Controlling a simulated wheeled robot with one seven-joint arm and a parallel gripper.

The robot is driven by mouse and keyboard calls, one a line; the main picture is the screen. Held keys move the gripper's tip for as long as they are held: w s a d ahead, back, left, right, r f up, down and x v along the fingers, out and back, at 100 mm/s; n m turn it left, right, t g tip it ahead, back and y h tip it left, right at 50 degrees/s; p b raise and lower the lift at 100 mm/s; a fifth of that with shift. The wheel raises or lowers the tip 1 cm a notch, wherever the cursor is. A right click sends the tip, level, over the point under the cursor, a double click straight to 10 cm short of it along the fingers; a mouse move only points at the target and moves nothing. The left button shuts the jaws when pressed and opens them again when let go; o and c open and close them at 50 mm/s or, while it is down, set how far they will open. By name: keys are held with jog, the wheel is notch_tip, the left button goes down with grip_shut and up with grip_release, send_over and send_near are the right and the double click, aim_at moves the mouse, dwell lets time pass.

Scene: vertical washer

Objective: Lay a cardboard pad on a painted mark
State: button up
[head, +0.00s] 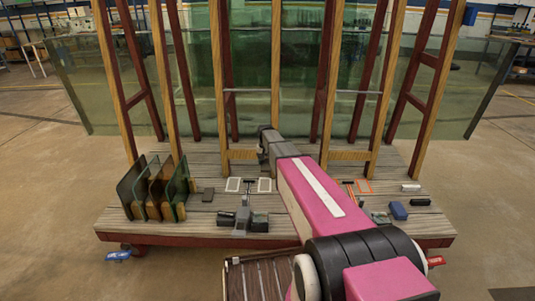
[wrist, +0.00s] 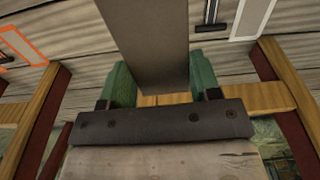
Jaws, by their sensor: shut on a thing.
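My gripper (wrist: 158,84), with green fingers, is shut on a flat grey-brown piece (wrist: 146,42), which looks like the cardboard pad. The pad stands out beyond the fingers, above the plank deck. An orange-outlined mark (wrist: 22,42) lies at the upper left of the wrist view, and a white-outlined mark (wrist: 251,15) at the upper right. In the head view two white-outlined marks (head: 234,185) lie left of my arm and an orange one (head: 364,186) right of it. My gripper (head: 270,140) is at the far end of the arm; the pad is not clear there.
Wooden and dark red posts (head: 276,75) with green glass panes stand close around my gripper. A rack of glass pieces (head: 155,188) stands at the deck's left. Clamps and tools (head: 243,218) lie at the front, with a blue block (head: 398,210) at right.

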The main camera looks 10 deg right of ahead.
send_near(265, 183)
jog(key=s, duration=0.3)
jog(key=shift+w+f, duration=0.5)
jog(key=shift+f, duration=0.45)
jog(key=shift+w+f, duration=0.5)
jog(key=shift+f, duration=0.45)
jog(key=shift+w+f, duration=0.5)
jog(key=shift+f, duration=1.2)
jog(key=o, duration=1)
jog(key=shift+r, duration=0.15)
notch_tip(265, 183, up, 10)
jog(key=shift+n, duration=0.9)
jog(key=s+r, duration=0.4)
jog(key=s, duration=0.9)
jog(key=s+r, duration=0.4)
jog(key=s, duration=1)
jog(key=s+r, duration=0.4)
jog(key=s, duration=1)
jog(key=shift+s+a+r, duration=0.1)
jog(key=shift+s+a, duration=0.05)
jog(key=shift+a, duration=0.1)
